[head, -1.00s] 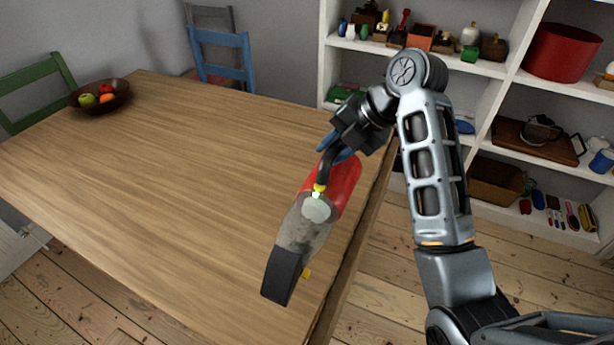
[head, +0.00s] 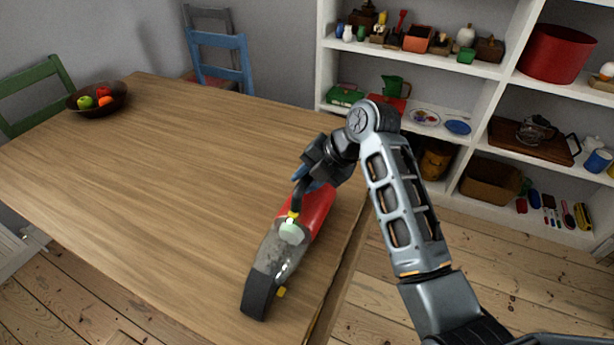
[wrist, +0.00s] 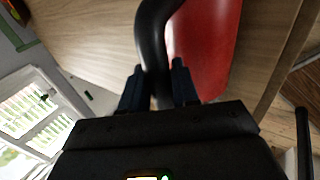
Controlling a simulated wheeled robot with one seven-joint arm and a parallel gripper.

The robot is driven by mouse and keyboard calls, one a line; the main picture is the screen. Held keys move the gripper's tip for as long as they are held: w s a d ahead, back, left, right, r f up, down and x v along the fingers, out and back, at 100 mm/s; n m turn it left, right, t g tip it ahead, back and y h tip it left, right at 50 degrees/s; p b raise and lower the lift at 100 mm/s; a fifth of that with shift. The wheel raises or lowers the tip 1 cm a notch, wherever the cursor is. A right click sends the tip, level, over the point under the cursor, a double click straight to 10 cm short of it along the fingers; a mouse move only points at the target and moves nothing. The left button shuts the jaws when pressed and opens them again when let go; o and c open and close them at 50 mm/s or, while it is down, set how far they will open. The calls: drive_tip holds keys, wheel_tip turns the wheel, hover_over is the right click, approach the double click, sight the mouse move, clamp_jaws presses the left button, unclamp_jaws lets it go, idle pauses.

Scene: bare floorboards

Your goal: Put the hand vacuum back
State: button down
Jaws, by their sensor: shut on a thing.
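The hand vacuum (head: 277,251) has a red body, a clear grey dust bin and a black nozzle. In the head view it is at the right front part of the wooden table, nozzle toward the front. My gripper (head: 300,185) is shut on its black handle at the rear. In the wrist view the two fingers of my gripper (wrist: 160,88) close around the black curved handle, with the red body of the hand vacuum (wrist: 208,45) beside it. I cannot tell whether the vacuum touches the tabletop.
The wooden table (head: 160,180) is mostly bare, with a fruit bowl (head: 112,104) at its far left corner. A white shelf unit (head: 490,110) full of items stands behind at the right. A blue chair (head: 220,58) and a green chair (head: 38,95) stand at the table.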

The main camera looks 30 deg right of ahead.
drive_tip(key=c, duration=0.8)
unclamp_jaws()
drive_tip(key=shift+f, duration=0.1)
drive_tip(key=shift+c, duration=0.2)
drive_tip(key=b+v, duration=0.1)
drive_tip(key=v, duration=1.1)
